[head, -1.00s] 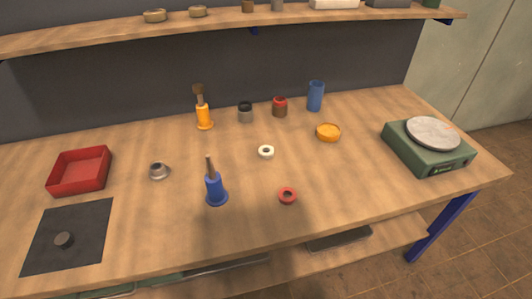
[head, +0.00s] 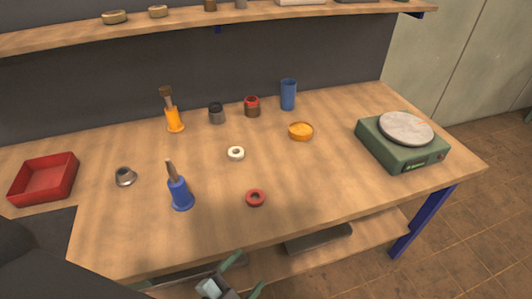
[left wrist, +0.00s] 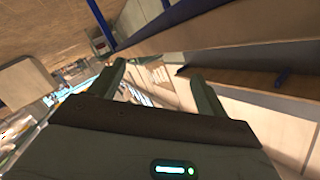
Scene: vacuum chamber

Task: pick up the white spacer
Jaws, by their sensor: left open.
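The white spacer (head: 236,153) is a small white ring lying flat near the middle of the wooden workbench (head: 330,180) in the head view. My left gripper (head: 246,274) is at the bottom of the head view, in front of and below the bench's front edge, well apart from the spacer. Its jaws are open, and nothing shows between them. In the left wrist view the open fingers (left wrist: 158,72) point past the bench's underside, and the spacer is not seen there. My right gripper is not in view.
A red ring (head: 255,198) lies nearer the front edge, and a blue-handled tool (head: 180,192) stands to the left. An orange dish (head: 301,131), dark jar (head: 216,113), red-topped jar (head: 252,106) and blue cup (head: 288,95) stand behind. A green scale (head: 403,143) is at right.

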